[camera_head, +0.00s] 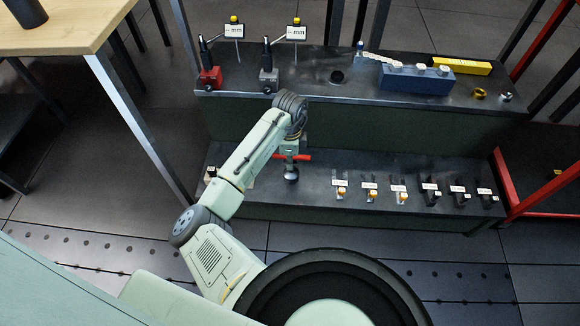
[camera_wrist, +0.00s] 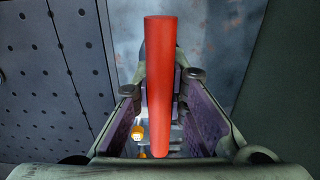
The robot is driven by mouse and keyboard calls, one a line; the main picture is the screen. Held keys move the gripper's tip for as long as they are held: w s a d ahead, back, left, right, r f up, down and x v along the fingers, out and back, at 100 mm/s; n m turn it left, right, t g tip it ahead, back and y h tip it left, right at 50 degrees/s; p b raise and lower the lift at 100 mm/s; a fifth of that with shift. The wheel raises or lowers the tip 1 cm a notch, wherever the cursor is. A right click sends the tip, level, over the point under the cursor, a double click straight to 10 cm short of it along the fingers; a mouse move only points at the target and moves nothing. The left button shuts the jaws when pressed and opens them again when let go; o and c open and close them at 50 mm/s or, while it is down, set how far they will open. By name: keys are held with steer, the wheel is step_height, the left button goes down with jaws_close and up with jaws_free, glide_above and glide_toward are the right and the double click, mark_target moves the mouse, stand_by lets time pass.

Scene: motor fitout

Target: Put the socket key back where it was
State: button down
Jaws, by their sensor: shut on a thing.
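The socket key shows a red cross handle (camera_head: 304,157) and a dark lower end in the head view. It is over the left part of the lower black shelf. My gripper (camera_head: 290,155) points down and is shut around the handle. In the wrist view the red handle (camera_wrist: 168,80) lies lengthwise between the fingers of my gripper (camera_wrist: 160,118). Whether the key's lower end touches the shelf is unclear. No resting place for it can be clearly made out.
The lower shelf (camera_head: 320,212) bears several labelled small fixtures (camera_head: 398,193) to the right. The upper shelf (camera_head: 310,85) holds a red-based device (camera_head: 210,77), a grey-based device (camera_head: 268,77), a blue block (camera_head: 417,82) and a yellow box (camera_head: 462,65). A wooden table (camera_head: 70,28) stands left.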

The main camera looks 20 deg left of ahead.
steer(key=shift+w+a, duration=0.1)
steer(key=shift+w, duration=0.3)
step_height(320, 180, down, 4)
steer(key=b, duration=0.4)
steer(key=shift+r, duration=0.3)
steer(key=c, duration=1.6)
jaws_free()
step_height(320, 180, up, 12)
steer(key=shift+p, duration=0.8)
